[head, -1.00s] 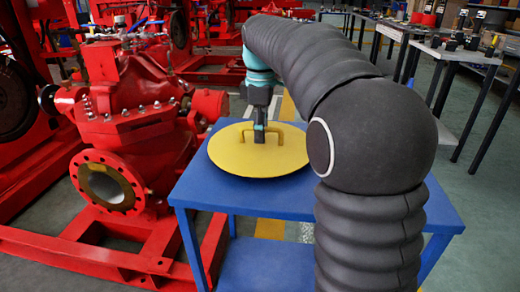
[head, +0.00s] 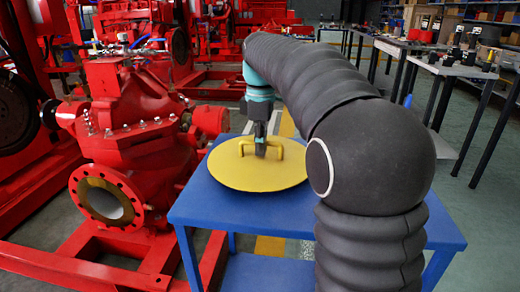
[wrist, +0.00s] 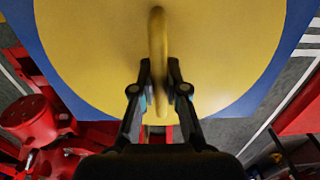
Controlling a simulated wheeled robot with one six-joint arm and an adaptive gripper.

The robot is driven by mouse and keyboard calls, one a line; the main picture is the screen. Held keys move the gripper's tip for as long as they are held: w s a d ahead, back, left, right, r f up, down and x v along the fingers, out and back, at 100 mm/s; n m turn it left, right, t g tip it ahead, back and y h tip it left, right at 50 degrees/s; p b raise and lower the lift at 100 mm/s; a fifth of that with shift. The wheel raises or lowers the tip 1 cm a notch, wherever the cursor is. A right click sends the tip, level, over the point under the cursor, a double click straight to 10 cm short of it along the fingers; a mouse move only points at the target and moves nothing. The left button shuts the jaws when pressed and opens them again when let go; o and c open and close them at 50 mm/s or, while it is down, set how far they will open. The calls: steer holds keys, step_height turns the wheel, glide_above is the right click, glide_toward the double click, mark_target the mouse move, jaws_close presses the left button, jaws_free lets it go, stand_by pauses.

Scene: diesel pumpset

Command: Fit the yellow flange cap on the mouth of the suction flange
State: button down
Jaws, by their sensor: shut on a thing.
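The yellow flange cap (head: 232,175) is a round disc with an arched handle on top. It lies flat on the blue table (head: 330,228) and appears to rest on it. My gripper (head: 260,150) comes from above and is shut on the cap's handle. In the wrist view the fingers (wrist: 159,92) stand on both sides of the yellow handle (wrist: 158,45). The suction flange (head: 80,207) is a red ring with bolt holes on the red pump, left of the table. Its round mouth is uncovered and faces forward.
The red pump body (head: 135,110) stands close to the table's left edge. Red base rails (head: 60,262) run along the floor below it. Grey workbenches (head: 440,62) with small items stand at the back right. Grey floor between them and the table is clear.

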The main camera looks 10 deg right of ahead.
steer(key=r, duration=0.2)
steer(key=d+r+p, duration=0.1)
steer(key=r, duration=0.1)
steer(key=d+r+p, duration=0.2)
steer(key=d+r, duration=0.4)
steer(key=d, duration=0.4)
steer(key=shift+w+d+r, duration=0.2)
steer(key=shift+w+d, duration=0.05)
steer(key=shift+d, duration=0.1)
